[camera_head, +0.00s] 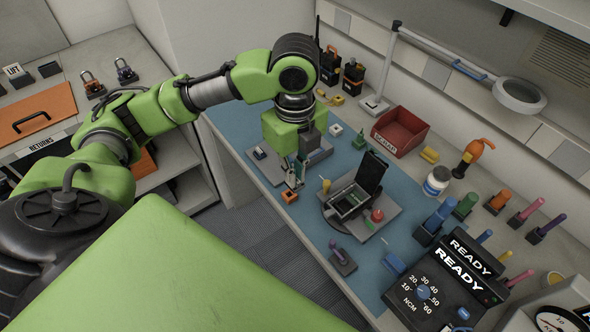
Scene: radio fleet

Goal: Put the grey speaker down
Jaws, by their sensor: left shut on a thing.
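My left gripper (291,180) reaches down over the left part of the blue mat (397,203). It is shut on a small grey piece, taken as the grey speaker, which is largely hidden between the fingers. A grey tray (263,172) with small parts lies under and beside the gripper. A small orange block (290,197) is just below the fingertips; I cannot tell whether they touch it. My right gripper is out of view.
An open black case (352,198) stands on a grey plate to the right. A red bin (400,131), handheld radios (353,77) and a lamp (520,95) are behind. A black READY device (440,285) is at the front right. Bare mat shows between them.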

